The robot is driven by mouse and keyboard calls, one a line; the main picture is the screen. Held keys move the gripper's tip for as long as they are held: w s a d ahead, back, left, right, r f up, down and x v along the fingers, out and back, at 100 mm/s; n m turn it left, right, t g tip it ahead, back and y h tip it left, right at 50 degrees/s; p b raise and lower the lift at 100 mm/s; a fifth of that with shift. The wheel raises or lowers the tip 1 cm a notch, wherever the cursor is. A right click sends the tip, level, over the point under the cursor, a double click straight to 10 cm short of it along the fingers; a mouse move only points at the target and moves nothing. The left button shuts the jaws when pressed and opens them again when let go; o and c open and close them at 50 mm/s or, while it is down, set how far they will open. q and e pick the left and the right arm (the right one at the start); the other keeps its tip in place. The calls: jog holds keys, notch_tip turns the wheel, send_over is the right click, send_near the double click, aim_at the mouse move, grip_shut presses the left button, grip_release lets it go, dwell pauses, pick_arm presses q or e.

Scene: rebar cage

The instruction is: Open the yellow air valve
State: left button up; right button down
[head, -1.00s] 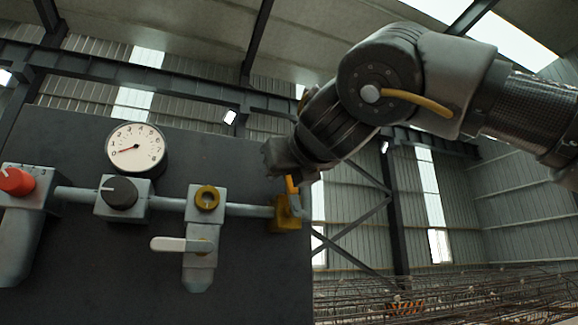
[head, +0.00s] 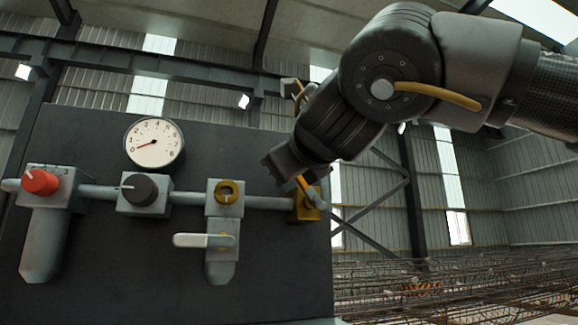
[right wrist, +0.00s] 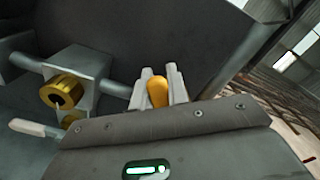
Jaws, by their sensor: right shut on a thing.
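The yellow air valve (head: 307,207) sits at the right end of the grey pipe, by the panel's right edge. Its yellow handle (head: 302,184) rises from it and leans to the left. My right gripper (head: 297,178) reaches down to this handle from the upper right. In the right wrist view, the two light fingers (right wrist: 158,88) are shut on the rounded yellow handle (right wrist: 157,93). The handle's lower part is hidden there by my gripper body. My left gripper is not in view.
The dark panel (head: 80,140) carries a round gauge (head: 154,143), a red knob (head: 40,181), a black knob (head: 139,190) and a white lever (head: 203,240) left of the valve. Rebar (head: 450,285) stretches across the lower right.

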jog(key=c, duration=1.4)
grip_release()
jog(key=shift+o, duration=0.2)
